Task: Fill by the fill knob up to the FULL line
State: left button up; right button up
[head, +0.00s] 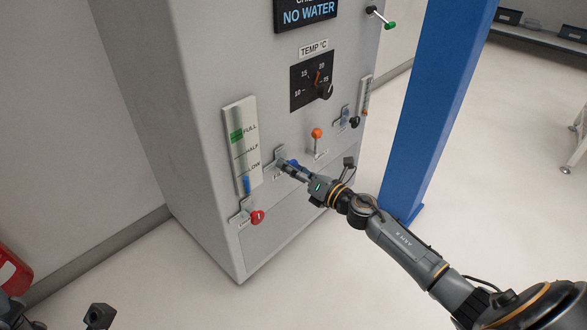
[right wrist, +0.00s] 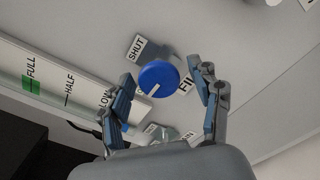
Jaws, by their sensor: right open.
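The blue fill knob (right wrist: 158,78) has a white pointer line toward its lower left in the right wrist view. A SHUT label (right wrist: 137,47) is above it and a partly hidden FILL label is at its right. My right gripper (right wrist: 162,73) is open, with one finger on each side of the knob; contact is not clear. In the head view my right gripper (head: 287,166) covers most of the knob. The level gauge (head: 241,145) has FULL, HALF and LOW marks and a green band at FULL. Its blue column (head: 246,185) ends near LOW.
A red knob (head: 257,217) is below the gauge, and an orange-tipped lever (head: 316,134) is right of my gripper. The temperature dial (head: 319,83) and NO WATER display (head: 308,12) are above. A blue post (head: 425,110) stands right of the cabinet. Dark parts show at lower left.

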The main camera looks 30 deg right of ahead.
jog(key=shift+s, duration=0.1)
jog(key=v, duration=1.2)
